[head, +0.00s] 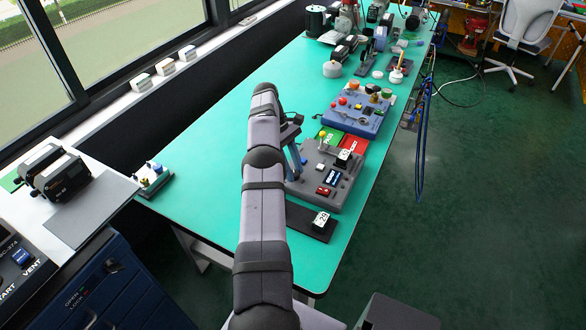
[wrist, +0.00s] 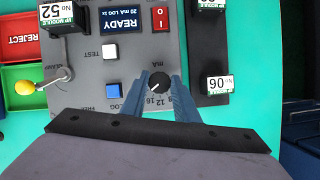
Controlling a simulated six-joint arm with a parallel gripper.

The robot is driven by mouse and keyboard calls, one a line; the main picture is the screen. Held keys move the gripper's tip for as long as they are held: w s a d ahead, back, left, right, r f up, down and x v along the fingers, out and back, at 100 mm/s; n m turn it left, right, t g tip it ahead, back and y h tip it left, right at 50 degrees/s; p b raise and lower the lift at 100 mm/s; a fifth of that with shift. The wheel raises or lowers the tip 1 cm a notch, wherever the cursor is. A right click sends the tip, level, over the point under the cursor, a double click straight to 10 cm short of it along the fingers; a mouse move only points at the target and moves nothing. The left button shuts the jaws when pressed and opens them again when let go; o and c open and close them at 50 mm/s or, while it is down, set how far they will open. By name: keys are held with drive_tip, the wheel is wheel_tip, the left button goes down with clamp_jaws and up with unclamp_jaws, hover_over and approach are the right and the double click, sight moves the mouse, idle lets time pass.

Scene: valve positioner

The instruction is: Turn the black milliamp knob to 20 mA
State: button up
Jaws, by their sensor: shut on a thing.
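The black milliamp knob (wrist: 159,82) sits on the grey panel (wrist: 110,72), under the letters "mA". A white mark on the knob points down and to the left, toward a dial scale with 8, 12 and 16 around its lower side. My gripper (wrist: 160,84) has its two blue fingers on either side of the knob, shut on it. The fingers hide part of the scale, and the mark's exact reading is unclear. In the head view the grey panel (head: 346,188) lies beside my arm; the knob cannot be made out there.
A display (wrist: 122,20) reads "READY" and "20 mA LOG". A white button (wrist: 109,51), a blue button (wrist: 112,90) and a yellow-tipped clamp lever (wrist: 26,88) are left of the knob. A labelled module (wrist: 217,88) stands to the right. Red and green trays (wrist: 18,47) adjoin the panel.

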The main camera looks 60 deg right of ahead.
drive_tip(key=o, duration=1.1)
drive_tip(key=shift+c, duration=0.2)
drive_tip(key=shift+r, duration=0.1)
wheel_tip(320, 180, up, 10)
drive_tip(key=p, duration=0.4)
drive_tip(key=shift+p, duration=0.35)
